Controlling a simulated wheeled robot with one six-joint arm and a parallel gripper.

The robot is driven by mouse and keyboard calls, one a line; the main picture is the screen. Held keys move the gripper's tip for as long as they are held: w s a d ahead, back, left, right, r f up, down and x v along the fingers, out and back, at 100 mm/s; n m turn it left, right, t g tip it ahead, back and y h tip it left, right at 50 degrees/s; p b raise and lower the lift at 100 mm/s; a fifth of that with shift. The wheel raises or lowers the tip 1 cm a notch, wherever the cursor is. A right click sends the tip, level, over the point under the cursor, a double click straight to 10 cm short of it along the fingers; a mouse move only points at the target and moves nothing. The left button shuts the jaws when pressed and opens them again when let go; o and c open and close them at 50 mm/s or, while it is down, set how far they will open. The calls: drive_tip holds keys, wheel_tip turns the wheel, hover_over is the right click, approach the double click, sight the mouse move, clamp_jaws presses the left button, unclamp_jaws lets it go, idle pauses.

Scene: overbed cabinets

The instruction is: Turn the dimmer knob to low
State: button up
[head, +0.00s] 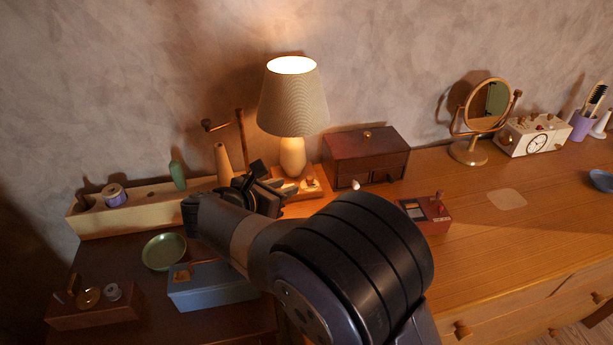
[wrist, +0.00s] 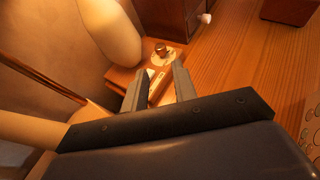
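The lit table lamp (head: 293,100) stands on a wooden base (head: 318,190) against the wall. In the wrist view, the dimmer knob (wrist: 161,48) is a small brass-brown knob on a pale round dial (wrist: 166,59) on the lamp's base. The knob also shows small in the head view (head: 310,182); its setting is too small to read. My gripper (wrist: 158,78) is open, with its two fingers apart and nothing between them. Its fingertips are short of the knob, over the front part of the base. In the head view my gripper (head: 277,190) is left of the knob.
A dark red drawer box (head: 366,155) with a white knob stands right of the lamp. A wooden tray (head: 150,212) with a cone and spools lies left. A red box (head: 428,214), blue box (head: 212,288) and green dish (head: 164,251) are nearby.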

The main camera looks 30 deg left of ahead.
sight(308, 179)
drive_tip(key=x, duration=0.8)
drive_tip(key=shift+w+f, duration=0.1)
drive_tip(key=shift+w, duration=0.2)
drive_tip(key=shift+c, duration=0.6)
clamp_jaws()
